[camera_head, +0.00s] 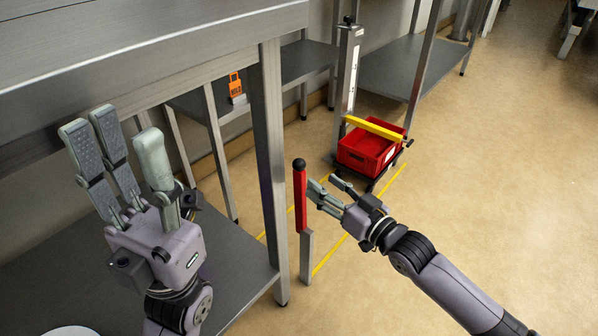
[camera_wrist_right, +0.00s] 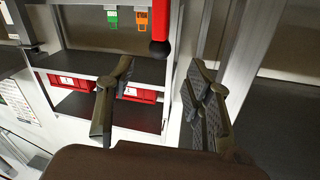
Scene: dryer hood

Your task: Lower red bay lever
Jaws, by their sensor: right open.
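The red lever (camera_head: 300,198) stands upright in the head view, with a black ball knob (camera_head: 299,164) on top and a grey lower part (camera_head: 307,255). My right gripper (camera_head: 325,184) is open just right of the lever's red grip, its fingers pointing towards it. In the right wrist view the red lever (camera_wrist_right: 162,18) enters from the top edge, and its black knob (camera_wrist_right: 160,48) shows between the directions of my two spread fingers (camera_wrist_right: 160,70). I cannot tell whether a finger touches it. My left gripper (camera_head: 120,140) is open and empty, fingers up, at the left.
A metal shelf post (camera_head: 270,150) stands left of the lever. A red crate (camera_head: 365,152) sits behind, under a yellow bar (camera_head: 375,127) by an upright column (camera_head: 345,75). An orange tag (camera_head: 235,84) hangs on the left shelving. The floor (camera_head: 500,180) at right is clear.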

